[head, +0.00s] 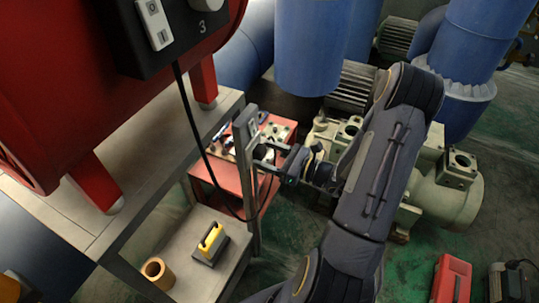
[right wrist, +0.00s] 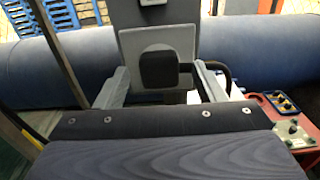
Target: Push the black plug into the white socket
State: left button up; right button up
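The black plug (right wrist: 159,70) sits in front of a light grey plate on an upright post (head: 246,135), with its black cable leading off to the right in the right wrist view. The plug covers the middle of the plate, so the white socket's face is hidden. I cannot tell whether the plug touches it or is in it. My right gripper (right wrist: 160,82) has its two pale fingers apart, one on each side of the plug, with gaps visible between. In the head view my right gripper (head: 277,163) is close beside the post, its fingertips small and partly hidden. My left gripper is not in view.
A red tank (head: 110,90) on a metal frame fills the upper left. A black cable (head: 205,150) hangs from its control box. A yellow-handled block (head: 211,242) and a tan cylinder (head: 157,270) rest on the lower shelf. A red table (head: 232,180) stands behind the post.

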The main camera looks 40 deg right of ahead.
jog(key=b+v, duration=0.1)
jog(key=v, duration=0.7)
jog(key=shift+w, duration=0.1)
dwell(0.5)
